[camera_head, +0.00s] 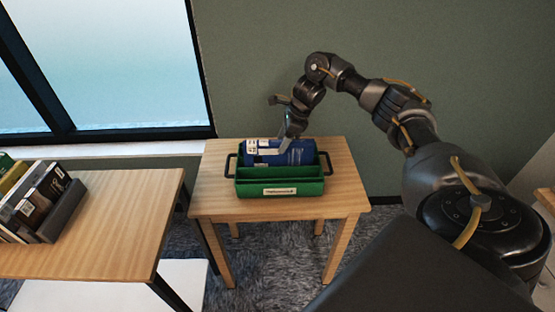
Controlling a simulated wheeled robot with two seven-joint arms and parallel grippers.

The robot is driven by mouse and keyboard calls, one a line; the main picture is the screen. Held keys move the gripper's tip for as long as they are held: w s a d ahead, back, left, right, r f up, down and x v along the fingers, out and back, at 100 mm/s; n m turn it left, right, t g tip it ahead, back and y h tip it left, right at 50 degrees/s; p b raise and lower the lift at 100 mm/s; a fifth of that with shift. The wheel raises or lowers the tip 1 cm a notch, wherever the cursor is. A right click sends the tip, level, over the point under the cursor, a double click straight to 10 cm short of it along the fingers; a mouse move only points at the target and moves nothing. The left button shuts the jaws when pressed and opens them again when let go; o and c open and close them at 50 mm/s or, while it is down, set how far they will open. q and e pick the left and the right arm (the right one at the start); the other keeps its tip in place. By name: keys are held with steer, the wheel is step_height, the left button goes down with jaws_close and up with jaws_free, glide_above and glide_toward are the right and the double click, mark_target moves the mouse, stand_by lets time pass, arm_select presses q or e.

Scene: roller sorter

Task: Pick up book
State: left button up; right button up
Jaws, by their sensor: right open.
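A blue book (262,157) with white label patches lies in a green two-compartment box (280,189), in the rear compartment. The box has black side handles and stands on a small wooden table (340,200). My right gripper (286,143) points down at the book from above, its fingers over the book's upper side. The gripper is open; whether a finger touches the book I cannot tell. My left gripper is not in view. At the far left, several more books (40,195) stand in a dark holder.
A second wooden table (110,225) stands at the left, with bare top right of the books. A window (110,70) and green wall (240,90) are behind. A grey rug (280,265) covers the floor between. The small table's top is clear around the box.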

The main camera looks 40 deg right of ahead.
mark_target(276, 149)
steer(key=shift+w+a+f+p, duration=0.15)
steer(key=shift+a+f+p, duration=0.05)
steer(key=shift+a+p, duration=0.1)
steer(key=x, duration=0.2)
steer(key=p+x, duration=0.1)
steer(key=shift+w+f+p, duration=0.3)
steer(key=shift+w+f, duration=0.05)
steer(key=shift+a+f, duration=0.1)
steer(key=shift+f, duration=0.25)
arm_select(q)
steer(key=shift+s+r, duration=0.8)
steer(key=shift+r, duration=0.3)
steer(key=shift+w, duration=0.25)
arm_select(e)
steer(key=shift+w, duration=0.1)
jaws_close()
